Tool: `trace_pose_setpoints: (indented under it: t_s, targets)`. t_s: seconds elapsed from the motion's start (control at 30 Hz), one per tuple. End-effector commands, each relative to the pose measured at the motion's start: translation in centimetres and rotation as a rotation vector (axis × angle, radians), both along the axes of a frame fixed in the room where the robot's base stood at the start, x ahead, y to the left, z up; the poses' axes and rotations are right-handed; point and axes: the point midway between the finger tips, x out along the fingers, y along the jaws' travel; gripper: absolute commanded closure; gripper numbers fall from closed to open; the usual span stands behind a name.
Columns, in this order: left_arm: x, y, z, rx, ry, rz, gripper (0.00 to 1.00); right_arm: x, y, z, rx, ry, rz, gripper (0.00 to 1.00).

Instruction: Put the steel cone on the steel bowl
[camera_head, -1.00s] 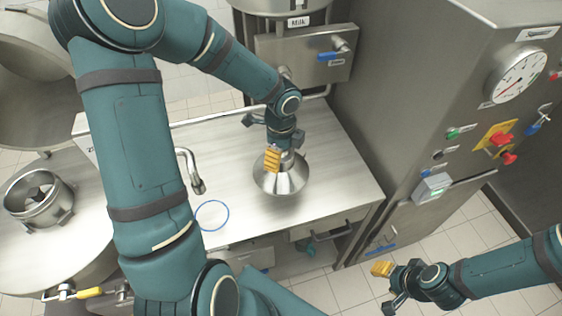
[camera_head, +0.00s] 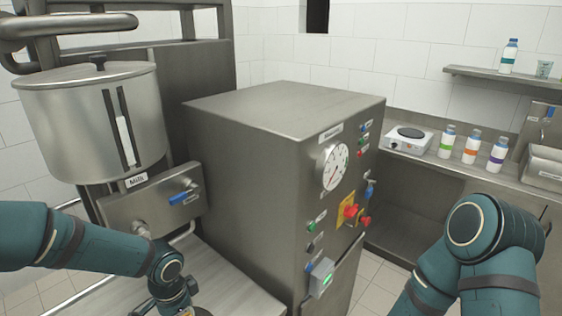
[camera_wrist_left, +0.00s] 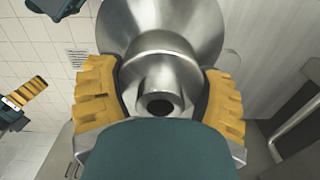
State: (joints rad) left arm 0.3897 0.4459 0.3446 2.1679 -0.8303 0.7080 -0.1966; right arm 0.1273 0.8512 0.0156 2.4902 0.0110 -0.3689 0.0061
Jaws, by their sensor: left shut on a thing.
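The steel cone (camera_wrist_left: 160,45) is a shiny flared funnel with a narrow neck and a dark round opening, seen close in the left wrist view. My left gripper (camera_wrist_left: 160,90) is shut on the cone, with a yellow ribbed finger on each side of the neck. In the head view only the end of my left arm shows at the bottom edge, and the cone is out of that picture. The steel bowl is not seen in the current views. A yellow finger of my right gripper (camera_wrist_left: 22,97) shows at the left of the wrist view; its opening is unclear.
A steel cabinet (camera_head: 250,170) with a gauge and red knobs stands in the middle. A lidded milk tank (camera_head: 90,120) is at left, above the steel table (camera_head: 232,290). A hot plate (camera_head: 406,139) and several bottles stand on the back counter at right.

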Motion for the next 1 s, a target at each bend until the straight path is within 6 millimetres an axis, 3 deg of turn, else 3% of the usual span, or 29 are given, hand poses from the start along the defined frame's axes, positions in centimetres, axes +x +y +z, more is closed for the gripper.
trace_pose_setpoints:
  t_s: [0.6, 1.0]
  targets:
    - [-0.2, -4.7, -2.4, -0.003, -0.006, 0.705, 0.72, 0.0, 0.0, 0.0, 0.0, 0.0, 0.0, 0.53]
    - [-0.3, -5.3, -2.6, -0.006, -0.01, 0.807, 0.72, 0.0, 0.0, 0.0, 0.0, 0.0, 0.0, 0.53]
